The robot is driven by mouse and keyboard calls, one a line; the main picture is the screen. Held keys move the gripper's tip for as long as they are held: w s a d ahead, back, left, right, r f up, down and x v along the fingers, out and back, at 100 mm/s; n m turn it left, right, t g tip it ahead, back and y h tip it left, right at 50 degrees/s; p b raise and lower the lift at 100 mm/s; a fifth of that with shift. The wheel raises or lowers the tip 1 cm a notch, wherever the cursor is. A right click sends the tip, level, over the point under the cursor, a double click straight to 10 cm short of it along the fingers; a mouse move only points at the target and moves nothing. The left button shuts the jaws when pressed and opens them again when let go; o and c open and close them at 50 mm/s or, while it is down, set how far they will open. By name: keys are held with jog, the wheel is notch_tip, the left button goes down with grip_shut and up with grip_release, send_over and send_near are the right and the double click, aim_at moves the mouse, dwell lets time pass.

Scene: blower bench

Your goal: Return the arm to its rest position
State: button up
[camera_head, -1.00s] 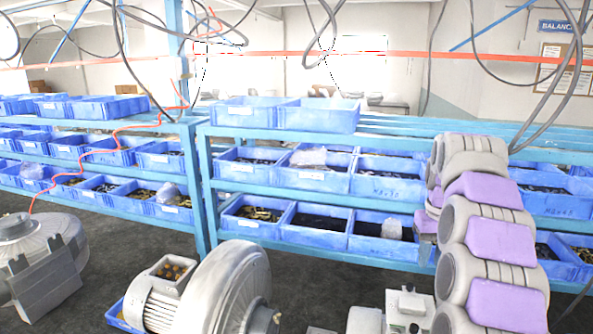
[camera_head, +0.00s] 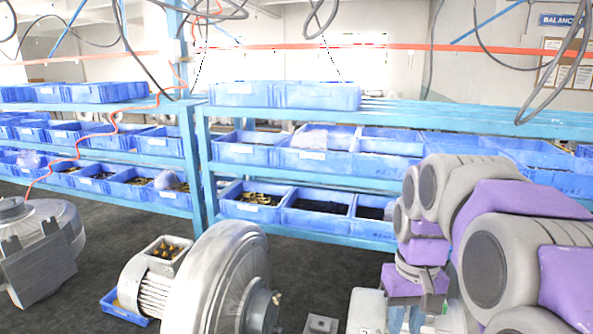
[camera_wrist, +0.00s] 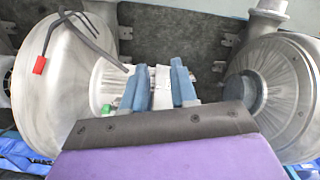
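My arm (camera_head: 500,235), grey and purple, is bent at the right of the head view. My gripper (camera_head: 405,318) points down from its end, over a pale grey machine part (camera_head: 367,310) at the bottom edge. In the wrist view my gripper (camera_wrist: 158,88) shows two blue fingers standing apart. A pale piece shows between them; I cannot tell whether it lies behind the fingers or touches them. A grey blower housing (camera_wrist: 50,85) is to the left of the fingers and another round grey housing (camera_wrist: 268,85) to the right.
A grey blower (camera_head: 225,285) stands front centre, with a small blue tray (camera_head: 122,308) beside it. Another blower (camera_head: 40,255) is at far left. A blue shelf rack (camera_head: 200,200) with several blue bins (camera_head: 250,150) spans the back. Dark floor (camera_head: 310,265) lies between. Cables hang overhead.

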jog(key=s+a+f+b, duration=0.2)
jog(key=s+f+b, duration=0.2)
jog(key=s+f, duration=0.7)
jog(key=s+a+f+g+b, duration=0.1)
jog(key=s+a+f+b, duration=0.2)
jog(key=s+f, duration=0.8)
jog(key=s+b, duration=0.2)
jog(key=shift+s+b, duration=0.2)
jog(key=shift+b, duration=0.1)
jog(key=shift+o, duration=0.5)
jog(key=shift+r, duration=0.1)
